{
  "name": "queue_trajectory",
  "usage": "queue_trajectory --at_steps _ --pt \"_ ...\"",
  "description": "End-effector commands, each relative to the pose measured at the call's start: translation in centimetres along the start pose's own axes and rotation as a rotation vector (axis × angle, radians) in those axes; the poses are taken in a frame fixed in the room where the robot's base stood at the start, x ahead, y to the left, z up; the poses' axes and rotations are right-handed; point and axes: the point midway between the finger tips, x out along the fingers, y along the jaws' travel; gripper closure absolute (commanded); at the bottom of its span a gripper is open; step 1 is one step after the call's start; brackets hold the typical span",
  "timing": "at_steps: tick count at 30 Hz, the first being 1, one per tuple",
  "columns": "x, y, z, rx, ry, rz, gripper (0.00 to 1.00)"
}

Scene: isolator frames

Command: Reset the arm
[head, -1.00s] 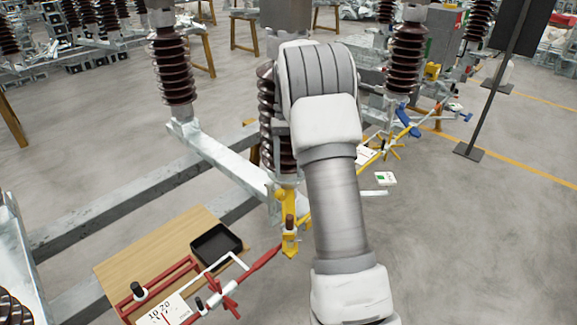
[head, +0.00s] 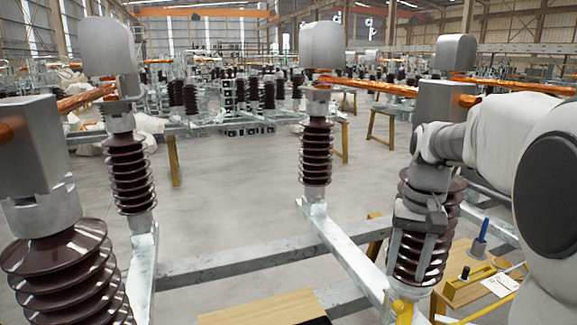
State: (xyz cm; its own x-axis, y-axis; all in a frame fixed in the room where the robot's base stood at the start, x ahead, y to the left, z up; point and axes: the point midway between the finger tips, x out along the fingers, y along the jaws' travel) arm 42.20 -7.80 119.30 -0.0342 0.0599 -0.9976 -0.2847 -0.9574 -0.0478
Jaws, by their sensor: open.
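My arm comes in from the right edge in the head view. My gripper (head: 409,262) hangs from its end and points down, with its two fingers apart. It shows in front of a dark brown ribbed insulator column (head: 449,188) on the right. I see nothing held between the fingers. How far the fingers are from the column, and whether they touch it, I cannot tell.
Ribbed insulators stand on pale steel beams (head: 240,262), with copper bars (head: 375,86) across their tops. A wooden table (head: 262,308) is at the bottom. A yellow tray (head: 467,284) lies at lower right. Open grey floor (head: 235,185) lies beyond.

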Motion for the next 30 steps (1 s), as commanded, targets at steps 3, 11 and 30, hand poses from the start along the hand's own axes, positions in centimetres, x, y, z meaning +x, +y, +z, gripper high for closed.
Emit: queue_trajectory --at_steps 3,11,30 --pt "-1.4 -0.9 3.0 -0.043 0.078 -0.004 0.47" --pt "-2.5 -2.1 9.4 -0.136 0.239 -0.009 0.47" --pt "0.3 -2.5 19.0 -0.296 0.53 -0.017 0.47"
